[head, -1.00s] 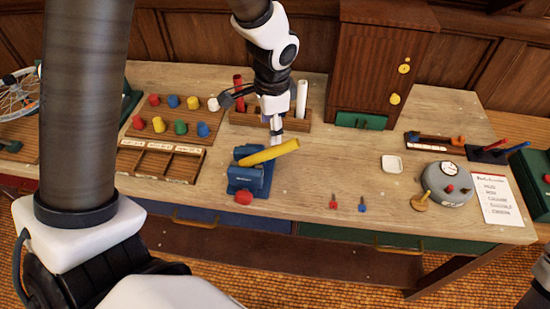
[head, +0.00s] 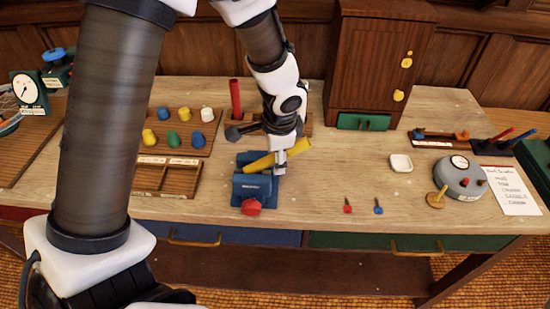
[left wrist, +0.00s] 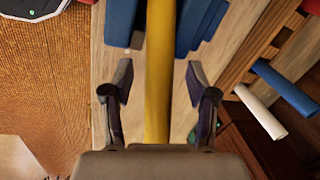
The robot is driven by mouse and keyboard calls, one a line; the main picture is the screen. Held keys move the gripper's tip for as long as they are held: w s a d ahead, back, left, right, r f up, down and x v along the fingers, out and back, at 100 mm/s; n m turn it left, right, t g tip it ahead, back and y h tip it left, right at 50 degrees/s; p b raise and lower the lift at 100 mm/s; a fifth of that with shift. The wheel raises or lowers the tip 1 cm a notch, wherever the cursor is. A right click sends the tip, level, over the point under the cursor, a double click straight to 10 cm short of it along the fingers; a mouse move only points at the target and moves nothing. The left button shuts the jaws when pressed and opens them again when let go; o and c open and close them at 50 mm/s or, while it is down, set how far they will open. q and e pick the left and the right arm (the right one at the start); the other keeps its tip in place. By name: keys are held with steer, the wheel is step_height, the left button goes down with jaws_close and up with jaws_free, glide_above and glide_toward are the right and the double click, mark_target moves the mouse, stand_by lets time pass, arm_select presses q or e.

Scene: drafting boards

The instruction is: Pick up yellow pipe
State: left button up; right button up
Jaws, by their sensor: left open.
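The yellow pipe (head: 297,148) lies slightly tilted across the blue vise (head: 250,187), its right end sticking out past the vise. My left gripper (head: 281,167) is over the pipe, pointing down, just right of the vise. In the left wrist view the yellow pipe (left wrist: 158,50) runs between the two open fingers (left wrist: 158,82), with a gap on each side. The blue vise (left wrist: 122,22) shows beyond the fingertips. My right gripper is not in view.
A rack behind my left gripper holds a red pipe (head: 235,97); blue (left wrist: 285,88) and white (left wrist: 262,112) pipes show in the left wrist view. A wooden cabinet (head: 372,65) stands behind to the right.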

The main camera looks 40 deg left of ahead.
arm_select(q)
steer(key=shift+w+d+f, duration=0.1)
steer(key=shift+w+f, duration=0.15)
steer(key=shift+f, duration=0.2)
steer(key=shift+s+r, duration=0.1)
steer(key=shift+s, duration=0.05)
jaws_close()
